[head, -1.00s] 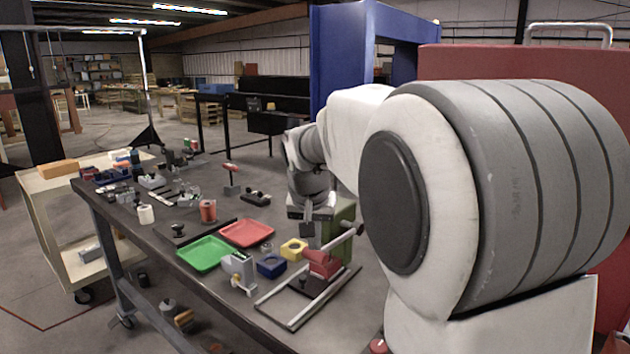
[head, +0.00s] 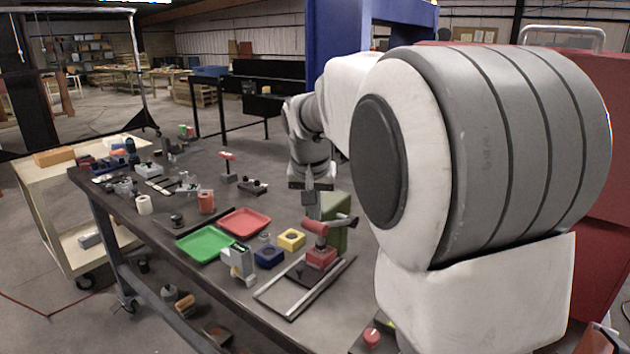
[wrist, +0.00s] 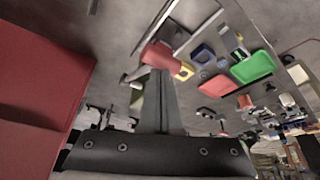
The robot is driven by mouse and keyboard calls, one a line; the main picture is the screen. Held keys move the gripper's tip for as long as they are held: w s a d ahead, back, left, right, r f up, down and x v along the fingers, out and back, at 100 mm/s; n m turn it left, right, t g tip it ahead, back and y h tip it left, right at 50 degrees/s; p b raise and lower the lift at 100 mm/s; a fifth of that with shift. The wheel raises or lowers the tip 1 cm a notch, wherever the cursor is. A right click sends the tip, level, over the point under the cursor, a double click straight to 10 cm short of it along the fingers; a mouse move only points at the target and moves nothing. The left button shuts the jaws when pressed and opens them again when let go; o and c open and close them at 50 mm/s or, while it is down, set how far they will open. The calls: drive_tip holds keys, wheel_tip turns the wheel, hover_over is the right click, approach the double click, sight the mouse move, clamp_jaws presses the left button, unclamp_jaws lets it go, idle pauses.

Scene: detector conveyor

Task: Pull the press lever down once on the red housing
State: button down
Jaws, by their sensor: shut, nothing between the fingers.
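The press stands on the bench on a dark base with light rails. Its red housing (head: 321,258) sits low, with a red cylindrical part (head: 315,227) raised above it. A grey lever bar (head: 342,219) with a dark end runs right from that part. My gripper (head: 311,208) is shut and empty, pointing down just above and behind the red cylinder. In the wrist view the shut fingers (wrist: 159,75) end at the red cylinder (wrist: 157,55), overlapping it; I cannot tell whether they touch.
A blue block (head: 269,258), a yellow block (head: 291,239) and a grey device (head: 239,263) stand left of the press. Green (head: 205,247) and red (head: 245,222) trays lie farther left. A green box (head: 338,232) stands close behind the press.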

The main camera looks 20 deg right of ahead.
drive_tip(key=r, duration=0.1)
drive_tip(key=r+p, duration=0.1)
drive_tip(key=d+r+p, duration=0.1)
drive_tip(key=shift+w, duration=0.35)
wheel_tip(320, 180, up, 8)
drive_tip(key=w+d+p, duration=0.1)
drive_tip(key=d+p, duration=0.1)
drive_tip(key=p, duration=0.6)
drive_tip(key=shift+w+d+r, duration=0.15)
drive_tip(key=shift+w+d, duration=0.25)
drive_tip(key=s+a+r+n+y, duration=0.1)
drive_tip(key=s+a, duration=0.2)
drive_tip(key=s, duration=0.5)
drive_tip(key=s+a+r+n+y, duration=0.1)
drive_tip(key=s+a+r, duration=0.15)
drive_tip(key=s, duration=0.55)
drive_tip(key=s+a+f+n, duration=0.1)
drive_tip(key=s+a+f, duration=0.1)
drive_tip(key=s, duration=0.5)
drive_tip(key=s+a+f+n+t, duration=0.1)
drive_tip(key=s+a+f+n, duration=0.1)
drive_tip(key=s, duration=0.4)
wheel_tip(320, 180, down, 2)
drive_tip(key=shift+s+a+f, duration=0.1)
drive_tip(key=shift+s+a, duration=0.3)
drive_tip(key=shift+a, duration=0.25)
